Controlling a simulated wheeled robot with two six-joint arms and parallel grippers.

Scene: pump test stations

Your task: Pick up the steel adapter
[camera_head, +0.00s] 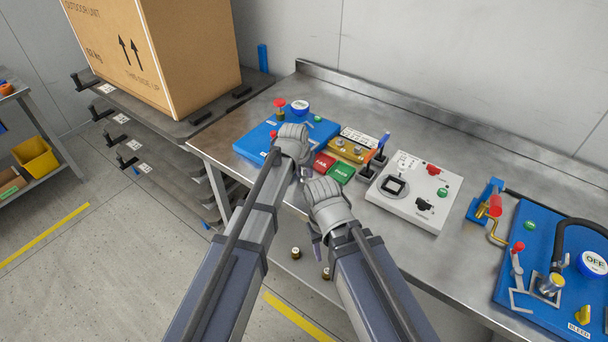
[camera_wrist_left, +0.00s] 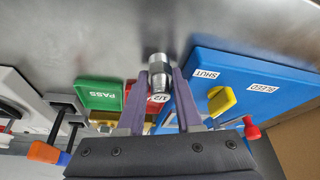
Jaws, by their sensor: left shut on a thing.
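The steel adapter (camera_wrist_left: 160,72) is a short shiny metal cylinder in the left wrist view. It sits between the two fingertips of my left gripper (camera_wrist_left: 158,82), which is shut on it. In the head view, my left gripper (camera_head: 302,172) is over the front part of the bench, close to the red and green pads; the adapter is hidden there. My right gripper (camera_head: 317,246) is nearer the viewer, at the bench's front edge; its fingers are mostly hidden behind its own hand, and nothing shows in them.
A blue test board (camera_head: 258,143), red pad (camera_head: 322,163), green PASS pad (camera_head: 341,173) and brass block (camera_head: 345,151) are close to my left gripper. A white panel (camera_head: 411,211) stands right of them. Another blue board (camera_head: 538,245) is far right. A large carton (camera_head: 190,60) is at left.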

